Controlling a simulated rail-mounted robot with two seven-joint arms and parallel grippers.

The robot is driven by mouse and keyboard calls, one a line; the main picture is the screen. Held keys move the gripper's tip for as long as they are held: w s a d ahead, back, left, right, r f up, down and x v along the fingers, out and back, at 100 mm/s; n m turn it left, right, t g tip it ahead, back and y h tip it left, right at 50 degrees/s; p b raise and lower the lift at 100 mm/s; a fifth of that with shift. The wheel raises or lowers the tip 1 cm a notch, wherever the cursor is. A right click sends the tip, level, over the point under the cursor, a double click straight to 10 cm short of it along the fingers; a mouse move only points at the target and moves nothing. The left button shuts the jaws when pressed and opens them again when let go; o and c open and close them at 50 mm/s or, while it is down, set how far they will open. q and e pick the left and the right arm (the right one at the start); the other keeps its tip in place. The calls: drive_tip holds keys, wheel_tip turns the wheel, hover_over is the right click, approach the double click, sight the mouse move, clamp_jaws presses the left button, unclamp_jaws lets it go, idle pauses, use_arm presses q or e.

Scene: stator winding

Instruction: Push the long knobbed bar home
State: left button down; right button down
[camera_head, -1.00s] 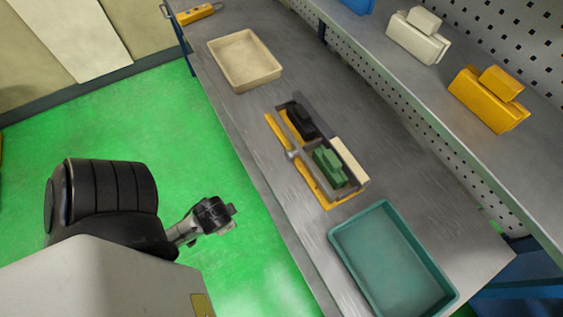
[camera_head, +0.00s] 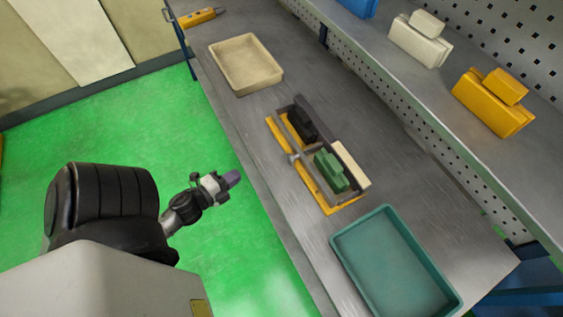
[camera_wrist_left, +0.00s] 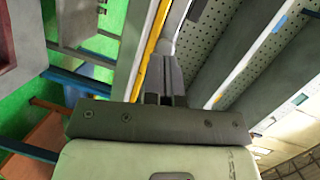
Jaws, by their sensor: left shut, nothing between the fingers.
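The fixture with an orange base (camera_head: 313,192) lies on the grey bench. It holds a black block (camera_head: 302,124) and a green block (camera_head: 330,171) in a grey frame. The long grey bar with a round knob (camera_head: 294,157) runs along the fixture's near left side. How deep the bar sits is too small to tell. My left gripper (camera_head: 233,178) is shut and empty, over the green floor, left of the bench edge and apart from the bar. Its fingers also show in the left wrist view (camera_wrist_left: 166,80). My right gripper is out of view.
A beige tray (camera_head: 274,79) stands behind the fixture and a teal tray (camera_head: 345,248) in front of it. A yellow tool (camera_head: 198,17) lies at the bench's far end. A raised shelf (camera_head: 440,110) holding white and yellow objects runs along the right.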

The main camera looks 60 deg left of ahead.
use_arm(q)
drive_tip(key=d+m+h, duration=0.1)
drive_tip(key=d+r+m+t+h, duration=0.1)
drive_tip(key=m, duration=0.1)
drive_tip(key=w+d+r+m+t+h, duration=0.1)
drive_tip(key=shift+d, duration=0.35)
drive_tip(key=p, duration=0.1)
approach(289, 160)
drive_tip(key=w, duration=0.5)
drive_tip(key=w+a, duration=0.1)
drive_tip(key=w, duration=0.1)
drive_tip(key=shift+w+f, duration=0.25)
drive_tip(key=shift+w, duration=0.05)
